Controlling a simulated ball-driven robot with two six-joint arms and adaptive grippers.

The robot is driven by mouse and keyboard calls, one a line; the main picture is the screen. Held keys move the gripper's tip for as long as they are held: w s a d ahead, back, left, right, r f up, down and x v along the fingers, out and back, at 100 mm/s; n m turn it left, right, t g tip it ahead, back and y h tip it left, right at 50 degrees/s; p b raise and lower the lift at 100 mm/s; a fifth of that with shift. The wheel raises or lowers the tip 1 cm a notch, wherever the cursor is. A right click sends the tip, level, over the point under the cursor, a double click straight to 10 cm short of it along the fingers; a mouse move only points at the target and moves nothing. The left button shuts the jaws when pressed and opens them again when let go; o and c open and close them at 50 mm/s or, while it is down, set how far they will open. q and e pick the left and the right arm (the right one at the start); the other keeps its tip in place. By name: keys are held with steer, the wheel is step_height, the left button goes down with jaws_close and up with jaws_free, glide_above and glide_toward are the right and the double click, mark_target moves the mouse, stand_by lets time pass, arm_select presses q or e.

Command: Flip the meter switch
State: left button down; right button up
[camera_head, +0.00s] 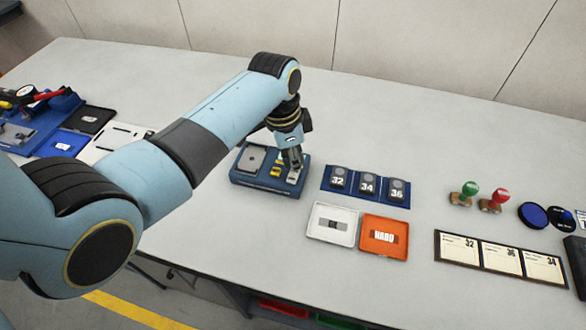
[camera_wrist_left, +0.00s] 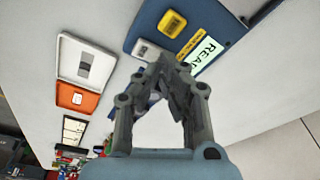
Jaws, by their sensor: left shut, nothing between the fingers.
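The meter is a blue box (camera_head: 262,184) on the table, in the middle of the head view. It has a grey plate at its left and a yellow piece near its middle. My left gripper (camera_head: 294,166) is over the right part of the box. In the left wrist view the gripper (camera_wrist_left: 178,66) is shut and empty, its fingertips near a small pale switch (camera_wrist_left: 152,52) on the blue box (camera_wrist_left: 140,22). A yellow switch (camera_wrist_left: 171,24) and a display with partly readable letters (camera_wrist_left: 208,50) show beside it. I cannot tell whether the fingertips touch the box. My right gripper is not in view.
A blue rack (camera_head: 352,198) with pieces numbered 32, 34 and 36 stands right of the box. A white tray (camera_head: 318,233) and an orange tray (camera_head: 369,246) lie in front. Two stamps (camera_head: 466,193) and a card board (camera_head: 438,250) are farther right. The back table is clear.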

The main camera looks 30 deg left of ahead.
arm_select(q)
steer(key=shift+r+p, duration=0.35)
steer(key=shift+r, duration=2.5)
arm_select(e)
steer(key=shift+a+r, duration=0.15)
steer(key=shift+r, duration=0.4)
